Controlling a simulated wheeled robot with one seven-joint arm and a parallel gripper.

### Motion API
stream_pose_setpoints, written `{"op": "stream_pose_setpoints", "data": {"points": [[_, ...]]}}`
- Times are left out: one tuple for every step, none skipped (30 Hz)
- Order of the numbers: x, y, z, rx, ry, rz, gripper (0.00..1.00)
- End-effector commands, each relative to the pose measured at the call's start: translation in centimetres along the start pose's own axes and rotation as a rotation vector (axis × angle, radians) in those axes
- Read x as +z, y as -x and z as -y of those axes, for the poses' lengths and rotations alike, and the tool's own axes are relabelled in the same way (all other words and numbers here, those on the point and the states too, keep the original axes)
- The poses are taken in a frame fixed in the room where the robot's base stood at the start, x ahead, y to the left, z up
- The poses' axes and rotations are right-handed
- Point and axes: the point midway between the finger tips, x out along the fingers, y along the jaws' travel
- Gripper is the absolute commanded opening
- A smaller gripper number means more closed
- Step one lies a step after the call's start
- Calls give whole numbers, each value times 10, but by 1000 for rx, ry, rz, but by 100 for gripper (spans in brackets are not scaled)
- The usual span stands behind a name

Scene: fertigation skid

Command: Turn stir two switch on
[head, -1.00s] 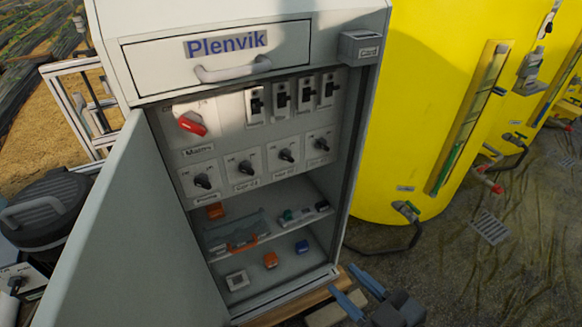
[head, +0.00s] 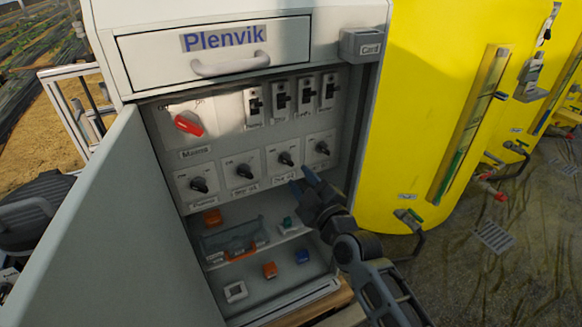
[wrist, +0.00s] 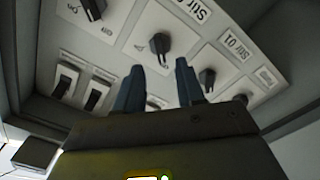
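The stir two switch is a black rotary knob (head: 286,158) on a pale plate, third from left in the cabinet's lower switch row. Its label below is small and partly readable. In the wrist view the knob (wrist: 160,45) stands beyond my fingertips, roughly in line with the gap between them. I cannot tell its exact setting. My gripper (head: 303,182) is in front of the panel, just below and right of this knob. In the wrist view my gripper (wrist: 158,72) has its two blue fingers apart with nothing held. I cannot see contact with the knob.
Similar knobs flank it: stir one (head: 245,171) on the left and another (head: 322,147) on the right. Breakers (head: 280,97) and a red mains handle (head: 188,124) sit above. The open door (head: 120,230) stands left; a yellow tank (head: 420,110) stands right.

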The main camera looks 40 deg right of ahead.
Motion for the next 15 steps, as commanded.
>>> {"op": "stream_pose_setpoints", "data": {"points": [[-1, -8, -2, 1, 0, -1, 38], [-2, -13, -2, 2, 0, -2, 38], [-2, -19, -1, 0, -1, -1, 38], [-2, -24, -2, 1, -1, -1, 38], [-2, -29, -2, 1, -1, -1, 38], [-1, -34, -2, 1, -1, 0, 38], [-2, -39, -2, 2, -1, -1, 38], [-1, -42, -1, 0, -1, -1, 38], [-2, -47, -1, 0, -1, -1, 38], [-2, -50, -1, 0, -1, -2, 38], [-1, -53, 0, 0, -1, -1, 38], [-1, -56, 0, 0, -1, -1, 38], [-1, -57, 0, 0, -1, -1, 38], [-1, -59, 0, 0, -1, -1, 38], [-1, -60, 0, 0, -1, -1, 38]]}}
